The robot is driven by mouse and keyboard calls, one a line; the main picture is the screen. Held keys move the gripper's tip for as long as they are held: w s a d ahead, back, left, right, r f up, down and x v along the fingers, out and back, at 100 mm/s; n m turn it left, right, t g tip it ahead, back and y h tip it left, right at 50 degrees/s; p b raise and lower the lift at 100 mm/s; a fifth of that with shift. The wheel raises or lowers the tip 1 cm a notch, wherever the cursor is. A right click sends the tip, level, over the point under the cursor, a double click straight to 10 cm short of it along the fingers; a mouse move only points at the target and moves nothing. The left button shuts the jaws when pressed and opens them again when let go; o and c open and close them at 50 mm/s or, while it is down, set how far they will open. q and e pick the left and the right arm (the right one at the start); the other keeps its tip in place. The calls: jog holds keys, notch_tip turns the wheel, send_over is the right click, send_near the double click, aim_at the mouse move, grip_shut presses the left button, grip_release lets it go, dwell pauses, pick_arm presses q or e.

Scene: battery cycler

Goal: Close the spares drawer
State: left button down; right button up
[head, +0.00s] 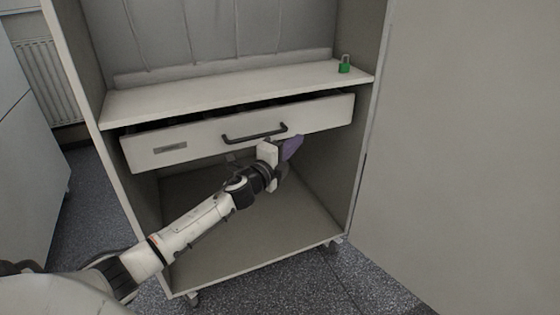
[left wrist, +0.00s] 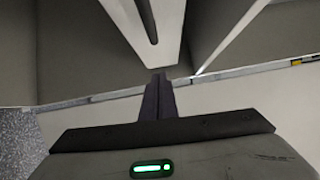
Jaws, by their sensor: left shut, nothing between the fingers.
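The spares drawer (head: 215,137) is a wide white drawer under the cabinet's shelf. It stands partly open, with a dark gap along its top edge. Its front has a black bar handle (head: 254,134) and a small grey label at the left. My left gripper (head: 294,143) is shut and empty, at the lower edge of the drawer front, below and right of the handle. In the left wrist view the shut dark fingers (left wrist: 158,90) point toward the white drawer front (left wrist: 120,12), whose dark handle shows. I cannot tell whether they touch it. My right gripper is not in view.
A green padlock (head: 344,65) stands on the right end of the shelf (head: 230,87) above the drawer. The cabinet's lower compartment (head: 255,225) is open and looks empty. A large grey panel (head: 470,150) fills the right side.

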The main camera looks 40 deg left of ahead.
pick_arm(q)
jog(key=s, duration=0.9)
jog(key=shift+s+d+p, duration=0.3)
jog(key=shift+s+p, duration=0.1)
jog(key=shift+p, duration=0.05)
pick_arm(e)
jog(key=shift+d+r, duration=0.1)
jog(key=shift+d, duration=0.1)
pick_arm(q)
jog(key=shift+f, duration=0.1)
